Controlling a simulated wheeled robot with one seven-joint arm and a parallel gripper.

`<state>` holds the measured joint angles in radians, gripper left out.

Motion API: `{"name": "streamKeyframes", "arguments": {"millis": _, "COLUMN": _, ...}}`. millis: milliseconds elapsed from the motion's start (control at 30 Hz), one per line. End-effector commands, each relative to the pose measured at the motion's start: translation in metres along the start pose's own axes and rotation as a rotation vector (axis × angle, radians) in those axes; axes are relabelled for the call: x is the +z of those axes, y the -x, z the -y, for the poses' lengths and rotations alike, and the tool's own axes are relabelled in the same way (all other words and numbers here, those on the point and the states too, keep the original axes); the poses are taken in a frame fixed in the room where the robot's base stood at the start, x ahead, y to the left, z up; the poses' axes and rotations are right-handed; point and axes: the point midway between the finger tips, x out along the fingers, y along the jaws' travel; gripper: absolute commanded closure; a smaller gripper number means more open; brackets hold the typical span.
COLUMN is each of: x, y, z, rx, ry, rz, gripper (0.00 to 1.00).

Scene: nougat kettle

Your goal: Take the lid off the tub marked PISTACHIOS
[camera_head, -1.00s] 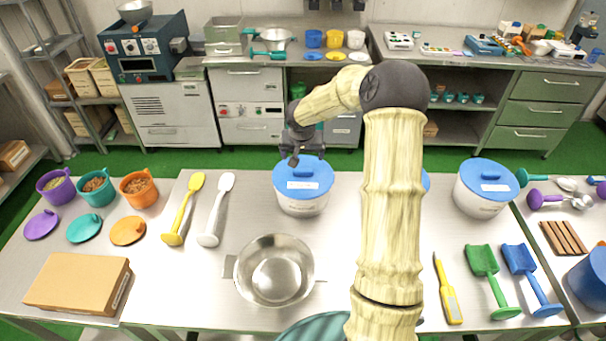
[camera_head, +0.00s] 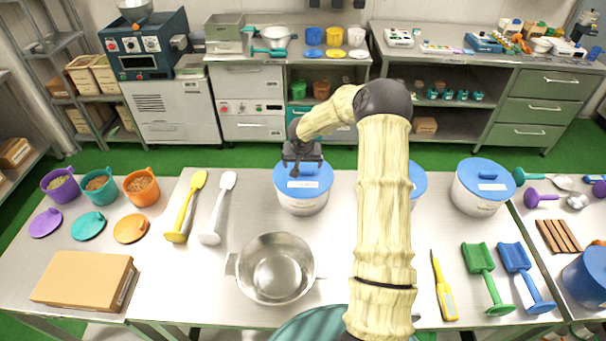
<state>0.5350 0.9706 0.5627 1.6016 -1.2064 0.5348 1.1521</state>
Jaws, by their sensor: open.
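A white tub (camera_head: 301,204) with a blue lid (camera_head: 304,184) stands at the back middle of the steel table; a label sits on the lid, too small to read. My gripper (camera_head: 296,172) is open, pointing down over the back left part of this lid; I cannot tell whether it touches. A second blue-lidded tub (camera_head: 417,181) is mostly hidden behind my arm. A third white tub (camera_head: 478,200) with a blue lid (camera_head: 486,175) stands to the right. I cannot read which tub says PISTACHIOS.
A steel pan (camera_head: 275,270) stands in front of the left tub. A yellow paddle (camera_head: 186,206) and a white paddle (camera_head: 218,208) lie left of it. Green (camera_head: 486,277) and blue (camera_head: 526,277) scoops and a yellow-handled tool (camera_head: 443,287) lie at front right.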

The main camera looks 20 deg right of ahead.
Motion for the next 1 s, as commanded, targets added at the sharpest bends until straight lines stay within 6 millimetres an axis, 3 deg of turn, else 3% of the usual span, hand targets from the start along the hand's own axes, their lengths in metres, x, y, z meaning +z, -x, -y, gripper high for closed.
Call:
{"name": "streamKeyframes", "arguments": {"millis": 433, "x": 0.001, "y": -0.039, "z": -0.002, "rx": 0.000, "ry": -0.001, "rz": 0.002, "gripper": 0.11}}
{"name": "streamKeyframes", "arguments": {"millis": 1000, "x": 0.001, "y": -0.041, "z": -0.002, "rx": 0.000, "ry": 0.000, "rz": 0.001, "gripper": 0.13}}
